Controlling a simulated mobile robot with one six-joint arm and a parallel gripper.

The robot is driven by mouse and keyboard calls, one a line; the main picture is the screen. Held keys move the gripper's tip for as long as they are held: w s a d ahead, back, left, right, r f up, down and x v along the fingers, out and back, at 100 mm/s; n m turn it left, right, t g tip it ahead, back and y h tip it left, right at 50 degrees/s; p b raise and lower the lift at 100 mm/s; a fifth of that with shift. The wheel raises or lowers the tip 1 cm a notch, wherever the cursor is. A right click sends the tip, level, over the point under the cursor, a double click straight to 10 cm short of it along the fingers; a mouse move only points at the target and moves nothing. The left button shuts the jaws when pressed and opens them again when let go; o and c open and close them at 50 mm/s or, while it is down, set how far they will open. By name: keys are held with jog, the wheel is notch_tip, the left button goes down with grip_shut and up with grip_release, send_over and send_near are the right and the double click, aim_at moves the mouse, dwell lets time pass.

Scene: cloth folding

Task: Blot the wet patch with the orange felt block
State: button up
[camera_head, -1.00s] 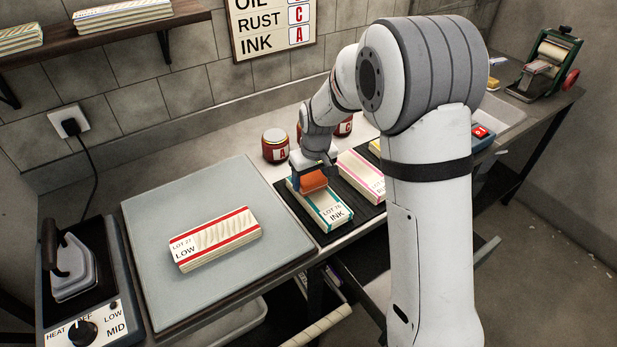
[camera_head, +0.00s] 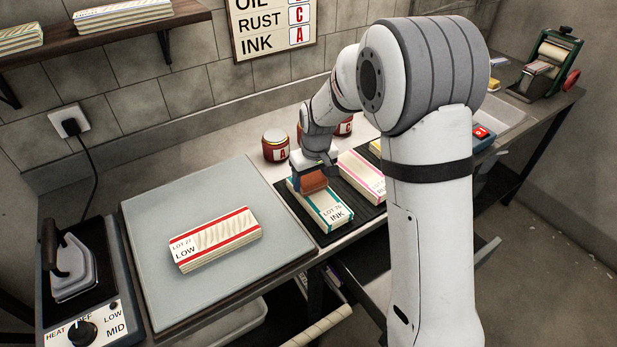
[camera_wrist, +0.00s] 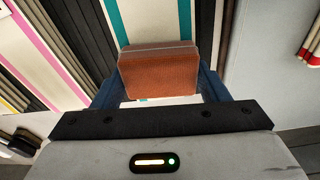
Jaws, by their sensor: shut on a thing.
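The orange felt block (camera_head: 313,180) is between the fingers of my gripper (camera_head: 312,177), which is shut on it. The wrist view shows the block (camera_wrist: 158,74) close up between the two blue fingers. The block is on or just above the folded cloth marked LOT 76 INK (camera_head: 333,213), a cream bundle with teal stripes; I cannot tell whether they touch. This cloth lies on a dark ribbed mat (camera_head: 312,230) and also shows beneath the block in the wrist view (camera_wrist: 165,20). I see no wet patch; the block and gripper hide part of the cloth.
A red-striped cloth marked LOT 27 LOW (camera_head: 215,240) lies on the grey pressing board (camera_head: 165,297) at left. A pink-striped cloth (camera_head: 362,172) lies right of the teal one. A jar marked A (camera_head: 276,146) stands behind. An iron (camera_head: 72,268) stands far left.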

jog(key=shift+r+p, duration=1.95)
jog(key=shift+r, duration=1.55)
